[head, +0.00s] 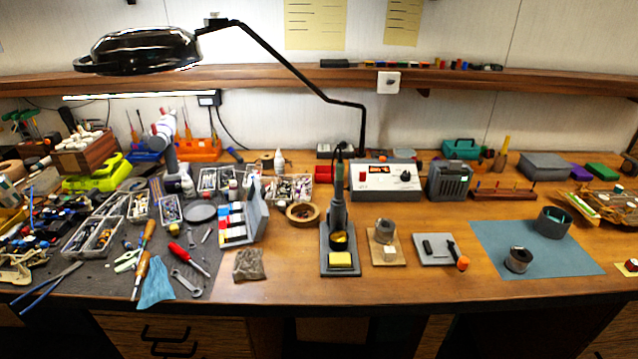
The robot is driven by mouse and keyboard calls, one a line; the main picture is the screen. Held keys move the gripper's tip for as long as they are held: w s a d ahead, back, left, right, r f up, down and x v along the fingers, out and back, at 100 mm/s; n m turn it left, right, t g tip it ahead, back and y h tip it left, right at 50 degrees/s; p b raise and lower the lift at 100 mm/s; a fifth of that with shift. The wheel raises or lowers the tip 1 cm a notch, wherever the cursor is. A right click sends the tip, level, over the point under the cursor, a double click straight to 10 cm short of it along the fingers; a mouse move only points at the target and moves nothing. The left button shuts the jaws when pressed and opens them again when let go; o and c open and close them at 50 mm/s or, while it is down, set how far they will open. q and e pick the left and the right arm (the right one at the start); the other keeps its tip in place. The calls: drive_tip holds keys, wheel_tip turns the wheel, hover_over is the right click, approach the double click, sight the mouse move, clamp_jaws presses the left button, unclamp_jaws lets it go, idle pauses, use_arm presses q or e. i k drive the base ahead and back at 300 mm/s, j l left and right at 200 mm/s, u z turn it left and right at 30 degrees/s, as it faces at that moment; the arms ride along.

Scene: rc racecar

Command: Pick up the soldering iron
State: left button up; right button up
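The soldering iron (338,212) stands upright in its dark stand (325,265) near the middle of the workbench. Its handle is grey-green, and its tip is hidden down in the stand. A yellow sponge (341,259) sits at the front of the stand. A grey soldering station (385,182) with a red display and a dial is behind it to the right. Neither of my grippers shows in the head view.
A solder spool on a wooden base (387,251) and a small grey tray (440,250) stand right of the iron. A tape roll (302,213) is to its left. Tools crowd the left side. A black lamp arm (300,75) reaches overhead. Bare wood lies along the front edge.

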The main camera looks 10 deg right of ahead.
sight(338, 198)
drive_tip(key=i+j, duration=0.1)
drive_tip(key=j, duration=0.35)
drive_tip(key=i+j, duration=0.1)
drive_tip(key=j, duration=0.4)
drive_tip(key=i+j, duration=0.15)
drive_tip(key=j, duration=0.3)
